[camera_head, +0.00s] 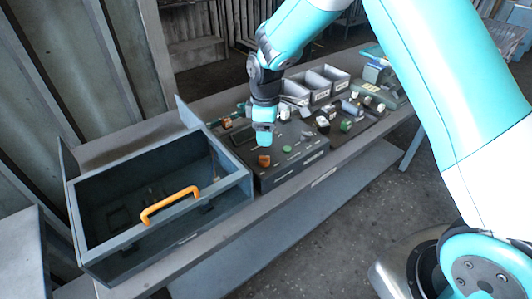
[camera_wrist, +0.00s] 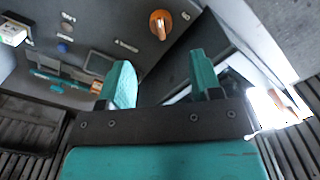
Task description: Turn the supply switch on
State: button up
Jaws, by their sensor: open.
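A dark control box (camera_head: 290,172) sits on the bench, with small labelled controls on its top. An orange knob (camera_head: 264,160) stands near its left front edge, just below my gripper (camera_head: 264,138) in the head view. An orange rotary knob (camera_wrist: 160,24) with a label beside it shows at the top of the wrist view, beyond the fingertips. My gripper (camera_wrist: 162,78) is open and empty, its two teal fingers apart and not touching the knob. The labels are too small to read, so I cannot tell which control is the supply switch.
An open grey bin (camera_head: 160,205) with an orange handle (camera_head: 170,204) stands left of the box. A green button (camera_head: 287,149) is right of the knob. Grey trays (camera_head: 318,84) and several small parts lie farther back. A blue button (camera_wrist: 64,47) shows in the wrist view.

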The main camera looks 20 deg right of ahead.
aim_at(266, 157)
notch_tip(266, 157, down, 10)
jog(key=shift+r+p, duration=0.15)
jog(key=shift+p, duration=1.1)
jog(key=c, duration=0.9)
